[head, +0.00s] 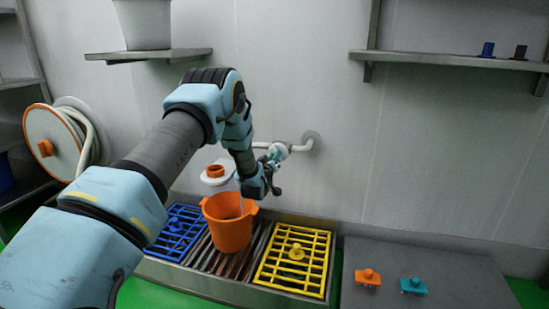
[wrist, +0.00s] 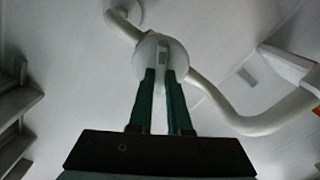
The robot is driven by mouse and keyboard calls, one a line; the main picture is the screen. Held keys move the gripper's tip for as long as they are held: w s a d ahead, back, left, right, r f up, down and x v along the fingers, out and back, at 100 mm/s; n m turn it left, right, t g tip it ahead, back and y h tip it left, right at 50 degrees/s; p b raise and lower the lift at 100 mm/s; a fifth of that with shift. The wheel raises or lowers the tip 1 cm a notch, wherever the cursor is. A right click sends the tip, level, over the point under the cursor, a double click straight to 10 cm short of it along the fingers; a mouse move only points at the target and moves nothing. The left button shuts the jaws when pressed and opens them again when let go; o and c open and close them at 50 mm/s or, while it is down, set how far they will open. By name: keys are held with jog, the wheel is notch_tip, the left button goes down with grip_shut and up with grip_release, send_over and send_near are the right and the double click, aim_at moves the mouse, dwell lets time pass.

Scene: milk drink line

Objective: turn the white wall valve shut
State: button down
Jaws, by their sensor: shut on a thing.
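The white wall valve (head: 278,150) sits on a white pipe that comes out of the back wall. In the wrist view the rounded white valve body (wrist: 150,48) is straight ahead, with a narrow handle between my fingertips. My gripper (head: 274,168) is at the valve, and its two dark green fingers (wrist: 163,78) are shut on the handle. My arm and gripper partly hide the valve in the head view. How far the handle is turned cannot be told.
An orange bucket (head: 228,225) stands below on a drain trough, between a blue grate (head: 178,232) and a yellow grate (head: 293,262). A hose reel (head: 52,143) hangs at left. Shelves are above. A grey bench (head: 430,285) at right holds orange and teal pieces.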

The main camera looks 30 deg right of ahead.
jog(key=shift+m, duration=0.4)
jog(key=shift+s+d+m+b, duration=0.1)
jog(key=shift+m+b, duration=1.2)
jog(key=shift+m, duration=1.2)
jog(key=c, duration=0.9)
grip_release()
jog(key=shift+o, duration=0.2)
